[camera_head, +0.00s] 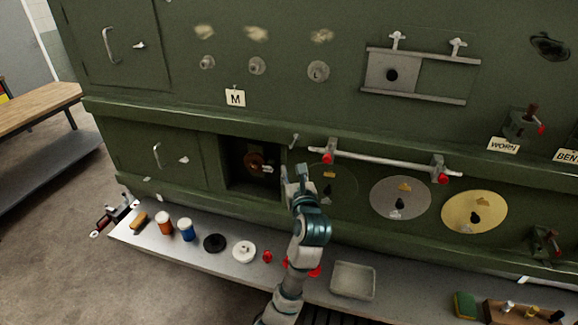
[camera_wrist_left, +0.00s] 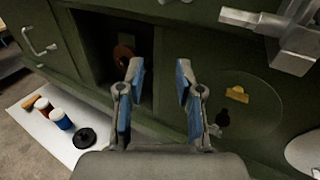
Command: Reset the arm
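My left arm reaches up from the bottom of the head view. Its gripper (camera_head: 296,176) is in front of the green fuselage panel (camera_head: 180,80), just right of a square opening (camera_head: 235,180). In the left wrist view the gripper (camera_wrist_left: 160,75) has its two blue-padded fingers apart with nothing between them. A brown round part (camera_head: 254,160) sits inside the opening; it also shows beyond the left finger in the wrist view (camera_wrist_left: 123,57). My right gripper is not in view.
A bar on red-knobbed clamps (camera_head: 385,161) runs right of the gripper, above a silver disc (camera_head: 400,197) and a gold disc (camera_head: 474,212). The shelf below holds an orange jar (camera_head: 164,222), a blue jar (camera_head: 186,229), black and white discs and an empty tray (camera_head: 353,280).

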